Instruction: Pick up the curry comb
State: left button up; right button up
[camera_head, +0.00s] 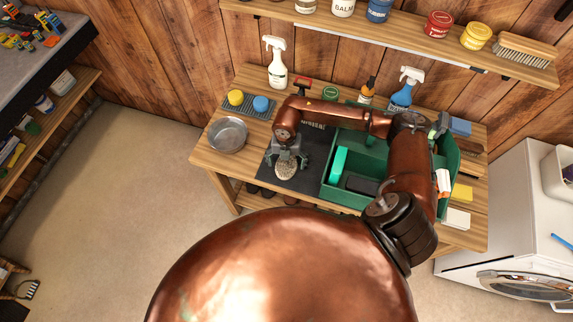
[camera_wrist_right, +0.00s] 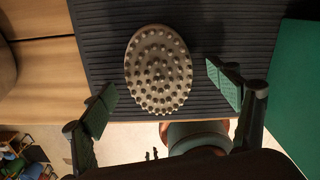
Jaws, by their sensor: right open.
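The curry comb (camera_head: 286,170) is a beige oval with rows of dark nubs. It lies on a dark ribbed mat (camera_head: 309,172) on the wooden bench. In the right wrist view the comb (camera_wrist_right: 158,70) lies nubs up, slightly beyond my fingertips and between their lines. My right gripper (camera_head: 286,159) is over the comb in the head view. In the right wrist view its two fingers (camera_wrist_right: 165,95) are spread wide with a gap on both sides of the comb, and nothing is held. My left gripper is not in view.
A green tote (camera_head: 326,189) with several items stands right of the mat, close to my right gripper. A metal bowl (camera_head: 228,134) stands to the left. Spray bottles (camera_head: 276,63) and jars stand at the back under a wall shelf (camera_head: 400,33).

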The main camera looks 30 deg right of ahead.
jog(key=shift+f, duration=0.1)
jog(key=shift+c, duration=0.4)
jog(key=c, duration=1.3)
